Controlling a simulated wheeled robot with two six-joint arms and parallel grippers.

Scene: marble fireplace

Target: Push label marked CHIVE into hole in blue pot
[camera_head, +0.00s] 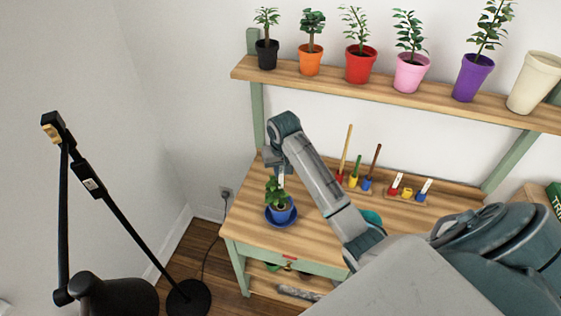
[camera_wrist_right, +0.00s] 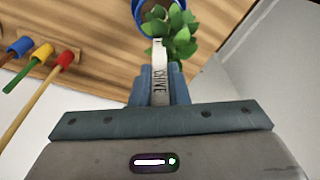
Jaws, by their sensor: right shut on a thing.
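The blue pot (camera_head: 282,211) stands on a blue saucer (camera_head: 268,218) near the left front of the wooden bench, with a green leafy plant (camera_head: 274,188) in it. My right gripper (camera_head: 279,168) is above the plant, shut on the white CHIVE label (camera_wrist_right: 159,72). In the right wrist view the label sits between the blue fingers, its far end by the leaves (camera_wrist_right: 184,38) and the blue pot's rim (camera_wrist_right: 137,10). The hole is not visible, and I cannot tell whether the label touches the soil. My left gripper is not in view.
Potted plants line the shelf (camera_head: 330,84) above. A black lamp (camera_head: 110,205) stands at left. My right arm crosses over the bench.

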